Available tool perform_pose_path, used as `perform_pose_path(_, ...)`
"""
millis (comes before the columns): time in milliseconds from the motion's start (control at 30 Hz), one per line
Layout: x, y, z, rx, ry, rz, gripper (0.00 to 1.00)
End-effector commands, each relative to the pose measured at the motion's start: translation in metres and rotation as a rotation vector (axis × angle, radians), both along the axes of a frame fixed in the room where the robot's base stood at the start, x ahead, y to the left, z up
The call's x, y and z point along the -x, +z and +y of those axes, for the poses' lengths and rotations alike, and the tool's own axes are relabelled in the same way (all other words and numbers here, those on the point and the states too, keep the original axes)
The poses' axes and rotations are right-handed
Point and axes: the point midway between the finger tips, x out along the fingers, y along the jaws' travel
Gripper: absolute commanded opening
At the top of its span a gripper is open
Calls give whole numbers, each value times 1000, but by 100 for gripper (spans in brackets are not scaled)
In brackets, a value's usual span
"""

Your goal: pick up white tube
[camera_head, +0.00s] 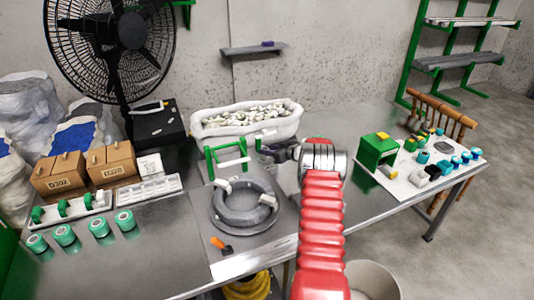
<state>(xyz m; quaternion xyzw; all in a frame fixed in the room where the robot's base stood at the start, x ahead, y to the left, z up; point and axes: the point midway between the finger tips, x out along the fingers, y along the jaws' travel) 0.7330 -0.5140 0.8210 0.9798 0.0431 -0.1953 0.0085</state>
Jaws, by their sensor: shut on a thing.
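My gripper (264,146) is at the end of my red arm, in the middle of the table, in front of the white bin. It is shut on a small white tube (268,134), which shows just above the jaws; the jaws are small and partly hidden. Many similar white tubes (245,115) lie loose in the white bin (206,131) behind it. Two more white pieces, one at the upper left (223,185) and one at the right (268,200), sit on a dark grey cable ring (241,219).
A green frame (228,157) stands just left of my gripper. An orange-handled tool (219,243) lies at the front. Brown boxes (111,165) and teal spools (65,235) are at left. A green block (377,150) and small parts stand on a white board at right.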

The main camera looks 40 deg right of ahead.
Motion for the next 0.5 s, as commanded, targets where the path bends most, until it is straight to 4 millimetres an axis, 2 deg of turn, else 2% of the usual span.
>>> perform_pose_path(167, 0, 9, 0, 1, 0, -1, 6)
perform_pose_path(267, -1, 21, 0, 2, 0, -2, 6)
perform_pose_path(500, -1, 62, 0, 2, 0, -2, 6)
